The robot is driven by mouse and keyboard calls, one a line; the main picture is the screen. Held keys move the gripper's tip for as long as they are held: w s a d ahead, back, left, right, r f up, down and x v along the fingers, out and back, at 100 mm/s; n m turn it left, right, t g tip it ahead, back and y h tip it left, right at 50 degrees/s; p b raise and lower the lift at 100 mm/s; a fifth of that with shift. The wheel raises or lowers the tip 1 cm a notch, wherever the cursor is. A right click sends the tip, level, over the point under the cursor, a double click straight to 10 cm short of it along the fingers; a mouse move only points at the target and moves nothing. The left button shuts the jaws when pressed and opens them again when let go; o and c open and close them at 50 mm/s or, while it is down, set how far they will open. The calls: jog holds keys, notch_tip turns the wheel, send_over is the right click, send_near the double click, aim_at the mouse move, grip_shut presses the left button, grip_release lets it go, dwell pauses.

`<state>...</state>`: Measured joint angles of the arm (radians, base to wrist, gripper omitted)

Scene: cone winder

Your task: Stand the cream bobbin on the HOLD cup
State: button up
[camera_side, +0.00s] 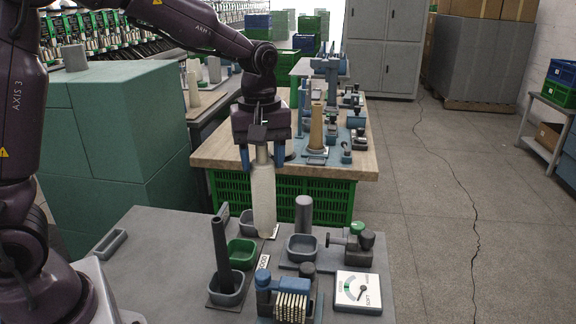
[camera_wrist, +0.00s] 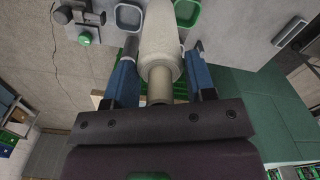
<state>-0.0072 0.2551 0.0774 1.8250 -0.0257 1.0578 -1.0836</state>
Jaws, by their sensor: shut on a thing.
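The cream bobbin (camera_side: 263,200) hangs upright from my gripper (camera_side: 262,163), whose fingers are shut around its narrow upper neck. In the wrist view the bobbin (camera_wrist: 160,45) points away between the two blue fingers. In the side view its lower end overlaps the right side of a grey cup (camera_side: 246,217) on the bench; I cannot tell whether it touches the cup or the bench. A green cup (camera_side: 241,251) is nearer the camera, by a label that seems to read GOOD. I cannot read a HOLD label, so which cup is HOLD is unclear.
A dark bobbin (camera_side: 220,250) stands in a front grey cup (camera_side: 227,296). Another grey cup (camera_side: 302,248), a grey post (camera_side: 303,215), a blue clamp-like device (camera_side: 284,292) and a dial gauge (camera_side: 358,291) are on the grey bench (camera_side: 150,270). The bench's left part is mostly clear.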

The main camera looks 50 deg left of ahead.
jog(key=s+r, duration=0.3)
jog(key=r, duration=0.5)
jog(key=shift+s, duration=0.3)
jog(key=shift+d, duration=0.1)
jog(key=w+a+f+n, duration=0.2)
jog(key=w+a+f, duration=0.3)
jog(key=a+f, duration=0.2)
jog(key=w+a+f+n, duration=0.2)
jog(key=w+a+f, duration=0.2)
jog(key=a+f, duration=0.4)
jog(key=shift+w+a, duration=0.4)
jog(key=shift+a, duration=0.35)
jog(key=shift+f, duration=0.2)
dwell(0.6)
